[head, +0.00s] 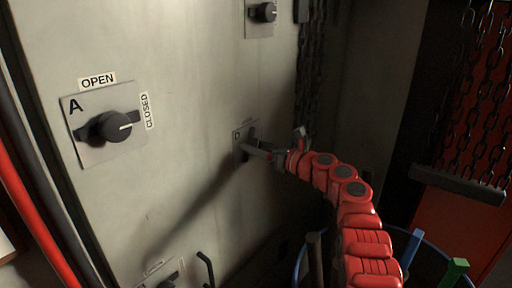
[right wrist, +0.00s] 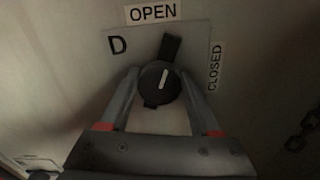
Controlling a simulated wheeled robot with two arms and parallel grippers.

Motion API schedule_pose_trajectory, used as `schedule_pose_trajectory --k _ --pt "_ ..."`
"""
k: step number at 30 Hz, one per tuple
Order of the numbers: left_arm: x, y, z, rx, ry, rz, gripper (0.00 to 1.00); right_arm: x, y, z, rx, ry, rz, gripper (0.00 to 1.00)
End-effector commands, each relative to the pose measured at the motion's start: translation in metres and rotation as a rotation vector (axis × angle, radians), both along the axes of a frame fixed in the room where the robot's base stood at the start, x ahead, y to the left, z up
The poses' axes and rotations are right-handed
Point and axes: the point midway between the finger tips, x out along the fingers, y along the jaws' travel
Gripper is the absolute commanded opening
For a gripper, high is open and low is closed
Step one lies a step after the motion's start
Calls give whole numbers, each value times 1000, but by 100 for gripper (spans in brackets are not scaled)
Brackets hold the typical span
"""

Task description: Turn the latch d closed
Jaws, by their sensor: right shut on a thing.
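Latch D is a dark round knob (right wrist: 159,83) with a bar handle and a white pointer line, on a pale plate (right wrist: 118,62) marked D. In the right wrist view its handle points up, a little right, near the OPEN label (right wrist: 152,12); the CLOSED label (right wrist: 215,66) is at the right. My right gripper (right wrist: 160,88) has its fingers on both sides of the knob and is shut on it. My left gripper is not in view.
Latch A (head: 110,126) is on the same pale panel (head: 190,90) at the left, with another latch (head: 263,12) above and one (head: 170,280) below. Chains (head: 312,70) hang at the panel's right edge. A blue-rimmed container (head: 425,245) stands at the lower right.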

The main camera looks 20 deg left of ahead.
Motion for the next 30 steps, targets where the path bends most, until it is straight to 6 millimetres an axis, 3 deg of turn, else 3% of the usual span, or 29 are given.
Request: schedule_pose_trajectory --k 14,30 --pt "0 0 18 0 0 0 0 2 -1 2 155 428 -1 8" --pt "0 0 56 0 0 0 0 3 -2 3 333 910 -1 8"
